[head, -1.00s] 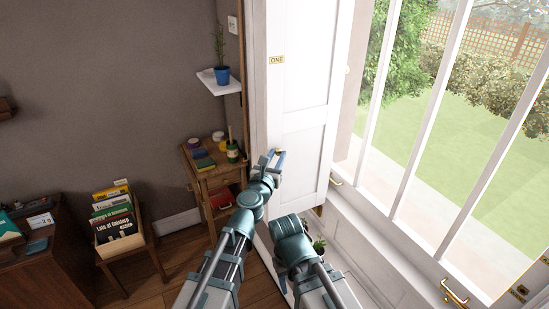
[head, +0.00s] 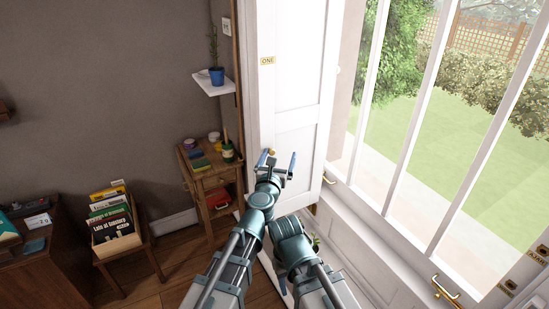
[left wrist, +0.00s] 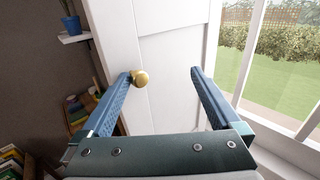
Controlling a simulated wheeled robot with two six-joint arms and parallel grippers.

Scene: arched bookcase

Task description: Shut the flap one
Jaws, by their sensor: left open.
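Flap one is the tall white panelled shutter (head: 300,95) beside the window, with a brass label reading ONE (head: 267,60) and a small brass knob (head: 272,152). It stands out at an angle between the dark wall and the window. My left gripper (head: 277,161) is open in front of the flap's lower half, at knob height. In the left wrist view the knob (left wrist: 141,78) is beside the tip of the left finger; I cannot tell whether they touch. The flap's white face (left wrist: 165,55) fills the space between the fingers. My right gripper is not in view.
A wall shelf (head: 214,85) with a blue plant pot (head: 217,76) is left of the flap. A small wooden table (head: 205,175) with jars stands below it. A book crate (head: 113,226) is further left. The window has brass handles (head: 446,290) at lower right.

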